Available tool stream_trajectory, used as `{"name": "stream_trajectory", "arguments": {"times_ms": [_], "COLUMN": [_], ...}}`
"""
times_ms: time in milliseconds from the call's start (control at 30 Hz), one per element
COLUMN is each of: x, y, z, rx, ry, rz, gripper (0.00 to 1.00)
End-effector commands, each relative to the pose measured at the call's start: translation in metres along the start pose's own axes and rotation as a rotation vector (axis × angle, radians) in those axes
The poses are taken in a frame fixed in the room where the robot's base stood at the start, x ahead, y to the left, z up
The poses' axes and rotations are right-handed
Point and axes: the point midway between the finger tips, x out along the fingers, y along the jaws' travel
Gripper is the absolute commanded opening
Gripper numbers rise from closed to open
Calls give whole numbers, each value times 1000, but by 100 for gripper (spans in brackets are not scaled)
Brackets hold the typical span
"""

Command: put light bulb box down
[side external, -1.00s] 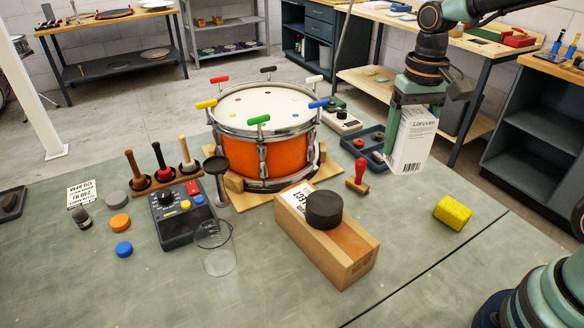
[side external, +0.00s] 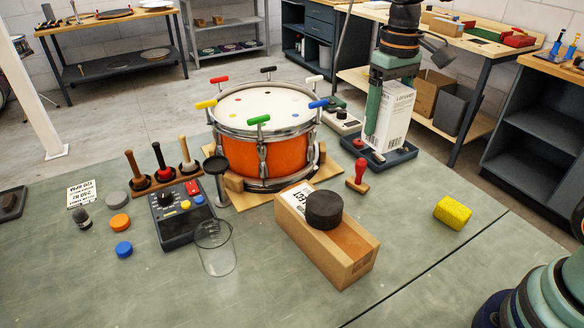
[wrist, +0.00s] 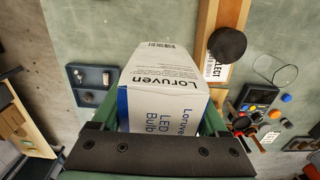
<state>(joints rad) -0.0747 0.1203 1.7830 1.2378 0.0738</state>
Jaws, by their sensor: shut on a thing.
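The light bulb box (side external: 397,112) is white with "Loruven" lettering and a barcode. In the side view it is upright, in front of or over the dark blue tray (side external: 405,156) right of the drum. I cannot tell whether its base touches the tray. My gripper (side external: 377,102) is shut on the box from above, with a green finger along its left side. In the wrist view the box (wrist: 160,90) fills the middle, showing blue "LED Bulb" print.
The orange drum (side external: 277,142) with coloured clamps stands left of the box. A red-handled stamp (side external: 357,176) and a wooden box (side external: 345,252) with a black puck (side external: 324,209) are nearer. Bench between block and tray is clear.

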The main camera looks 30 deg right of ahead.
Motion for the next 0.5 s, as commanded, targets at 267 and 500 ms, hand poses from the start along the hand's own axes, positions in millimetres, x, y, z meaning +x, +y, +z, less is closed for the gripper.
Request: {"name": "stream_trajectory", "arguments": {"times_ms": [267,500], "x": [53,112], "y": [-1,-1], "z": [0,0], "rx": [0,1], "ry": [-8,-8], "rz": [1,1], "gripper": [14,14]}}
